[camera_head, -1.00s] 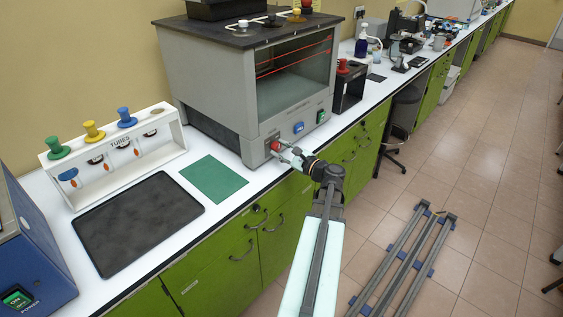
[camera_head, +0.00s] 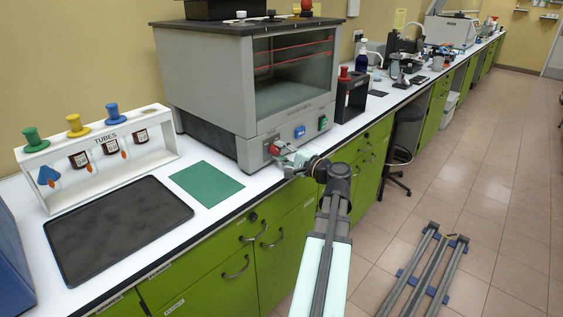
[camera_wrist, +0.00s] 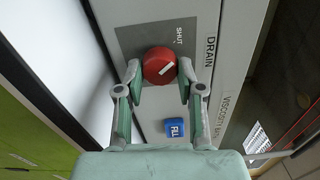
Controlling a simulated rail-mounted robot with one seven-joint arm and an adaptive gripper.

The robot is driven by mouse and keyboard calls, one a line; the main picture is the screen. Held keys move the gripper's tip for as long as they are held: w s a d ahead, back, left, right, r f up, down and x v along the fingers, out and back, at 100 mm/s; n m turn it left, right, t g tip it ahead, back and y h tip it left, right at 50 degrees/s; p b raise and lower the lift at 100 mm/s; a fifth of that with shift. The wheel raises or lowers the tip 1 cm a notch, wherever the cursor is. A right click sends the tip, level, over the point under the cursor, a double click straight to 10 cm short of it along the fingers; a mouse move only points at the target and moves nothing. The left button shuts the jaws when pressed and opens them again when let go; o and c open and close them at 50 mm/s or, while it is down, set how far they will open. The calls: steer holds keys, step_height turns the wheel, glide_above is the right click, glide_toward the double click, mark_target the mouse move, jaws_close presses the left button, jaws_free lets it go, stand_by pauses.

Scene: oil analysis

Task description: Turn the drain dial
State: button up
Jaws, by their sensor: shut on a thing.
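The drain dial (camera_wrist: 160,66) is a round red knob with a white mark, set in a dark plate on the front of the grey viscosity bath (camera_head: 206,75). In the wrist view the word SHUT stands beside the dial and DRAIN is printed on the panel. The white mark lies slanted on the dial's face. My gripper (camera_wrist: 159,80) has one finger on each side of the dial and is shut on it. In the head view the dial (camera_head: 274,148) shows small and red at the lower left of the bath's front, with my gripper (camera_head: 279,151) against it.
A blue button (camera_wrist: 175,128) sits beside the dial on the panel. A green mat (camera_head: 206,184), a dark tray (camera_head: 118,228) and a white tube rack (camera_head: 100,165) stand left of the bath. Green cabinets (camera_head: 285,222) with handles run below the counter edge.

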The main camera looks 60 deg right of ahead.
steer(key=shift+n+b, duration=0.5)
steer(key=o, duration=1.1)
steer(key=shift+w, duration=0.1)
steer(key=shift+o, duration=0.2)
steer(key=s+a, duration=0.1)
steer(key=s, duration=1.1)
steer(key=shift+a, duration=0.2)
